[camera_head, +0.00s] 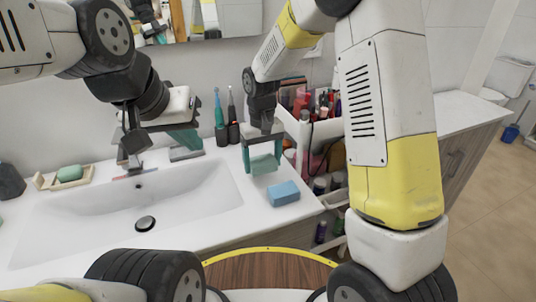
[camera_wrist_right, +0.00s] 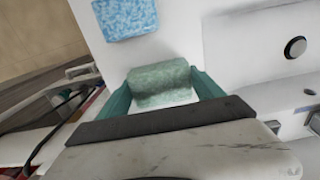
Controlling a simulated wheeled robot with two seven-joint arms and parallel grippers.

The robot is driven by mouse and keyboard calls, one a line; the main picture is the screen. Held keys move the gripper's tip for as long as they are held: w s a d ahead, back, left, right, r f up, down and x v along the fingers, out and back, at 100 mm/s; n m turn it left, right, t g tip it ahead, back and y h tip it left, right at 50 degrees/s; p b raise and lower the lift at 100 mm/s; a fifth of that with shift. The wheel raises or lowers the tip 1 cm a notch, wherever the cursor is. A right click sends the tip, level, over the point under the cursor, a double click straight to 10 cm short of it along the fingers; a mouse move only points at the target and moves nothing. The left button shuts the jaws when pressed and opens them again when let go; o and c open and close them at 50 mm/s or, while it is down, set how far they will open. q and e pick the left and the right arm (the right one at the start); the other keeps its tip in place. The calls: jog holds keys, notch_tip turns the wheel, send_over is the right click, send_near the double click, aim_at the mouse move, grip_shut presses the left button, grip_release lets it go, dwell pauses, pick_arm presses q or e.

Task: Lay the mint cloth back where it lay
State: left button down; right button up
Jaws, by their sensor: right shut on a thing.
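The mint cloth (camera_head: 264,164) is a small, soft green roll or folded bundle. My right gripper (camera_head: 263,154) is shut on it, over the counter right of the basin. In the right wrist view the cloth (camera_wrist_right: 160,82) sits between the two teal fingers (camera_wrist_right: 165,90). I cannot tell whether the cloth touches the counter. My left gripper (camera_head: 187,139) is above the back of the basin near the tap, with its teal fingers seen side-on; their opening is unclear.
A blue sponge (camera_head: 283,193) lies on the counter just in front of the cloth. Toothbrushes in dark holders (camera_head: 221,135) stand behind. A cosmetics cart (camera_head: 312,140) is close on the right. Green soap (camera_head: 70,173) sits in a dish left of the basin (camera_head: 190,205).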

aim_at(268, 166)
jog(key=shift+w+d+f, duration=0.1)
jog(key=shift+w+d, duration=0.5)
jog(key=shift+w, duration=0.25)
jog(key=shift+w+d+f, duration=0.1)
jog(key=shift+w+f, duration=0.1)
jog(key=shift+f, duration=0.7)
jog(key=shift+w+d+f, duration=0.1)
jog(key=shift+w+f, duration=0.05)
jog(key=shift+f, duration=0.75)
jog(key=shift+f, duration=0.15)
jog(key=o, duration=1.2)
